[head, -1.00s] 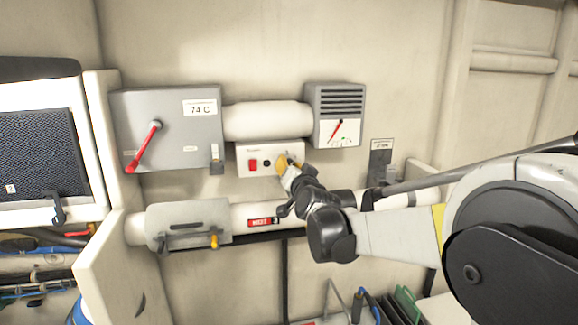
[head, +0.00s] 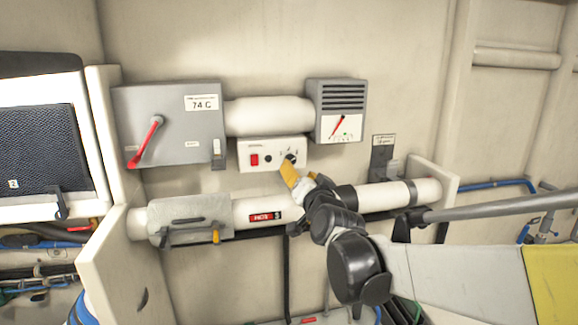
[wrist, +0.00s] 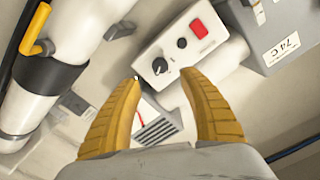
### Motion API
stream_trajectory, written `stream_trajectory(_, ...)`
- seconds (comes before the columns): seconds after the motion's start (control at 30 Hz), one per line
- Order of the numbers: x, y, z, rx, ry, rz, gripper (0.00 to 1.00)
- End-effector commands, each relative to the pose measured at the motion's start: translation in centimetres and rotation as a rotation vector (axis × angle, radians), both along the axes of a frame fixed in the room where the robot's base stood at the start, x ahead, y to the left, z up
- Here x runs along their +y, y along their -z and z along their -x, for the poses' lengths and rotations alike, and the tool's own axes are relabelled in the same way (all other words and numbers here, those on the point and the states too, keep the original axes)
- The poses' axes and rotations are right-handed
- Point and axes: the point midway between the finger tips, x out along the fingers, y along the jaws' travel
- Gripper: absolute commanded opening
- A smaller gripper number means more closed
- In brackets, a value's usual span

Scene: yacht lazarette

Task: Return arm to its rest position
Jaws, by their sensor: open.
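My arm reaches in from the right in the head view. My gripper (head: 290,176) has yellow fingers and sits just below the white control box (head: 258,153), partly in front of its lower right. In the wrist view my gripper (wrist: 163,95) is open, with nothing between its two fingers. The control box (wrist: 190,50) is ahead of the fingertips, and its red switch (wrist: 198,28) and black knob (wrist: 160,66) show clear of them.
A grey box with a red lever (head: 145,143) hangs at left, a gauge box (head: 336,110) at right. A white pipe marked HOTS (head: 262,216) runs below, behind my arm. Bare wall is above.

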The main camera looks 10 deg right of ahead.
Motion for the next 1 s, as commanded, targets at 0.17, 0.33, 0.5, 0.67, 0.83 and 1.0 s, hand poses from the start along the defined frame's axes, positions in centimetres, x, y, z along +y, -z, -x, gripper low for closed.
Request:
stream_trajectory(0.17, 0.0, 0.0, 2.1, 0.000, 0.000, 0.000, 0.50)
stream_trajectory(0.33, 0.0, 0.0, 2.5, 0.000, 0.000, 0.000, 0.50)
stream_trajectory(0.5, 0.0, 0.0, 2.5, 0.000, 0.000, 0.000, 0.50)
stream_trajectory(0.67, 0.4, 2.3, 3.6, 0.040, -0.018, 0.025, 0.50)
stream_trajectory(0.83, 1.9, 11.6, 8.6, 0.220, -0.090, 0.134, 0.50)
stream_trajectory(1.0, 2.4, 23.9, 16.6, 0.470, -0.169, 0.279, 0.50)
